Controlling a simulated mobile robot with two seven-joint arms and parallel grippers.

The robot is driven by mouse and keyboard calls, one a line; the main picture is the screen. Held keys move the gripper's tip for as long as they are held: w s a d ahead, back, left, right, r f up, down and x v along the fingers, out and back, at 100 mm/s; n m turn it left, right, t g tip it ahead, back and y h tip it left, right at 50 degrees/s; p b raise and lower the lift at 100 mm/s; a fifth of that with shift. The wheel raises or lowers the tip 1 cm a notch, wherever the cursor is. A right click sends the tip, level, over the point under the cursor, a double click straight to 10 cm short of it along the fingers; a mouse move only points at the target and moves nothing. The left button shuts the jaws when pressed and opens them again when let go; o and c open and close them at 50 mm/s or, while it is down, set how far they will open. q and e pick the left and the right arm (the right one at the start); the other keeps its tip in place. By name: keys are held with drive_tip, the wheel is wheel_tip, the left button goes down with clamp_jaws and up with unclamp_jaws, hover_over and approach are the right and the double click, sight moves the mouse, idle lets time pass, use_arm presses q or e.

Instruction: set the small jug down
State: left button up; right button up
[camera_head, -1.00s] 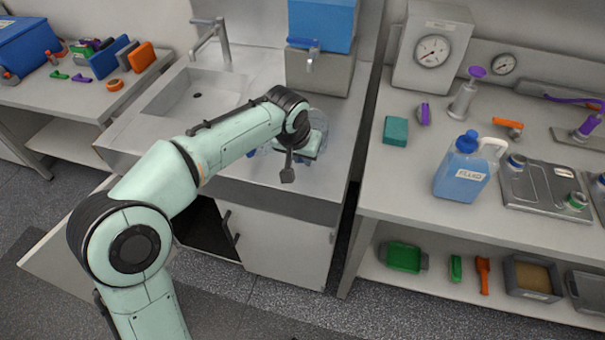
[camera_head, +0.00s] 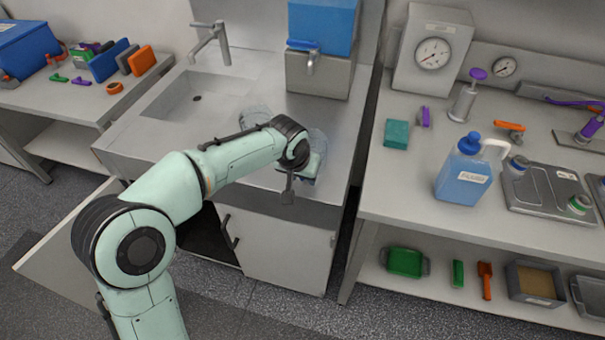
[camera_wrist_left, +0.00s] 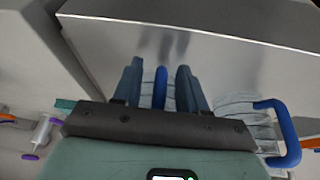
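A clear jug (camera_head: 317,139) stands on the steel counter, mostly hidden behind my left gripper (camera_head: 304,178) in the head view. The left wrist view shows its blue handle (camera_wrist_left: 160,88) between the fingers of the left gripper (camera_wrist_left: 158,80), with a gap visible on each side. The fingers look open around the handle. A second clear jug (camera_head: 255,115) stands close by to the left, partly behind my arm. Its large blue handle (camera_wrist_left: 287,130) shows at the right of the left wrist view. My right gripper is not in view.
The sink (camera_head: 200,97) lies to the left. A blue dispenser (camera_head: 322,28) with a tap stands behind. The counter's front edge is close to the gripper. Across a gap on the right is a bench (camera_head: 400,180) with a blue fluid bottle (camera_head: 465,180). A cabinet door (camera_head: 70,235) stands open below.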

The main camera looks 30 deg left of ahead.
use_arm(q)
drive_tip(key=shift+r, duration=0.2)
drive_tip(key=p+v, duration=0.2)
drive_tip(key=v, duration=1)
